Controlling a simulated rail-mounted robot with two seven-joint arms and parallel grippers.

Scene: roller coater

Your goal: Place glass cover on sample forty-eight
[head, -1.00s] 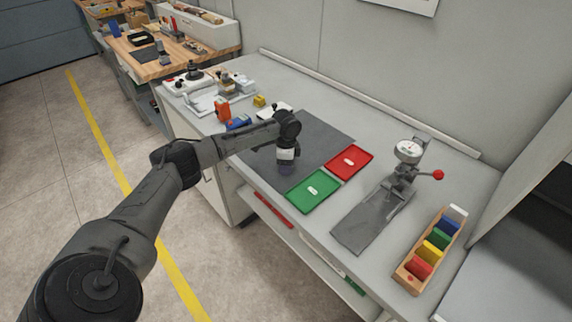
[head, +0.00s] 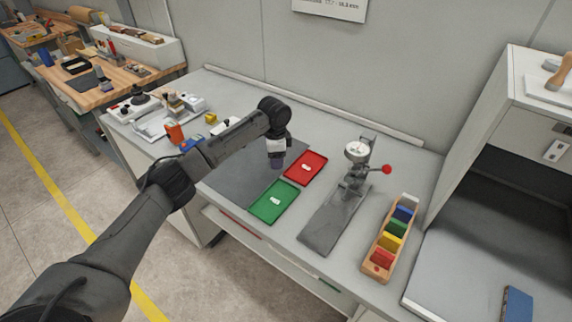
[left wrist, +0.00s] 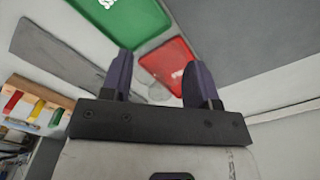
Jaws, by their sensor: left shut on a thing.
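My left gripper (head: 277,163) hangs fingers-down over the dark mat, just left of the red tray. In the left wrist view its two purple fingers (left wrist: 160,86) stand apart with a faint, clear round disc (left wrist: 158,92) between them. This looks like the glass cover, and the gripper is shut on it. The disc cannot be made out in the head view. I cannot tell which thing is sample forty-eight. A blue panel (head: 517,304) lies in the bay at the lower right. My right gripper is not in view.
A green tray (head: 288,192) and red tray (head: 317,161) lie beside the dark mat (head: 222,181). A dial gauge stand (head: 355,152) and a wooden rack (head: 370,265) of coloured plates stand to the right. A white cabinet (head: 493,125) rises at the far right.

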